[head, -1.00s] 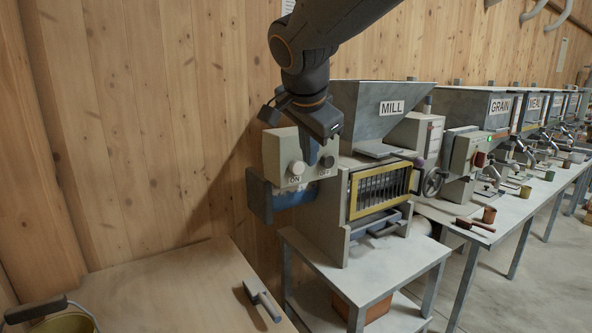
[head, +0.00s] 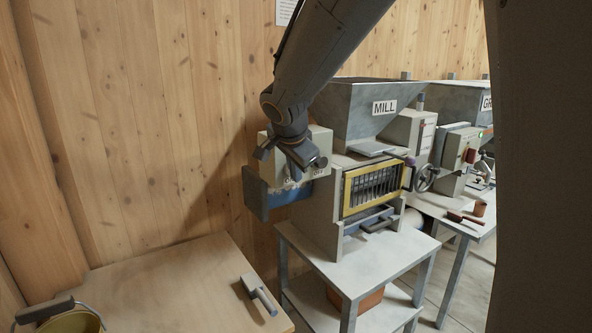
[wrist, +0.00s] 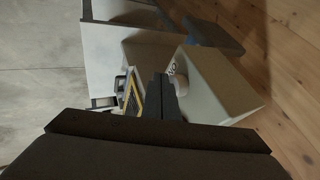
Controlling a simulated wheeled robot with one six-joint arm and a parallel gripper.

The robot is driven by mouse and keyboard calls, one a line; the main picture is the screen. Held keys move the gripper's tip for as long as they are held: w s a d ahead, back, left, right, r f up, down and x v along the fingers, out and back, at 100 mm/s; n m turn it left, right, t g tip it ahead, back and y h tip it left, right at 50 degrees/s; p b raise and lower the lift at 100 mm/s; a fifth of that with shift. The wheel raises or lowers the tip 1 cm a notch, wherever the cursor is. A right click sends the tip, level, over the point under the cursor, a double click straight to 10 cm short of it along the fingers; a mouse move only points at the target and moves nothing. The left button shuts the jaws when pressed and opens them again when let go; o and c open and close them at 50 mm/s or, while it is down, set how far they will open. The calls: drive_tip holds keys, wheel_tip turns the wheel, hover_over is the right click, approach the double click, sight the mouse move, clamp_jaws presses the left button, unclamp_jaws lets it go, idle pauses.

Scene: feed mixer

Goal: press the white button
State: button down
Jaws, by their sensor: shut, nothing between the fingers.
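The control box (head: 322,142) is a pale grey box on the left side of the mill, in front of the wood wall. In the head view my gripper (head: 298,174) hangs in front of its face and hides the white ON button; part of the OFF label shows beside it. In the wrist view the box (wrist: 228,85) faces up, and the white button (wrist: 183,85) shows beside the ON lettering, just right of my shut, empty fingers (wrist: 161,82). I cannot tell whether the fingertips touch the button or box.
The mill's hopper (head: 372,110) and yellow-framed grille (head: 373,188) stand right of the box. A wooden table (head: 170,290) with a brush (head: 259,294) is at front left. A large dark shape blocks the right.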

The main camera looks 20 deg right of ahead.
drive_tip(key=shift+w, duration=0.1)
idle(0.3)
drive_tip(key=b, duration=0.1)
drive_tip(key=w+b, duration=0.1)
drive_tip(key=shift+w+a+b, duration=0.2)
drive_tip(key=shift+a+b, duration=0.1)
drive_tip(key=s+r+b, duration=0.3)
drive_tip(key=s+r, duration=0.5)
drive_tip(key=s, duration=0.1)
drive_tip(key=shift+s+a+b, duration=0.25)
drive_tip(key=shift+a+b, duration=0.1)
drive_tip(key=shift+a, duration=0.05)
idle(0.3)
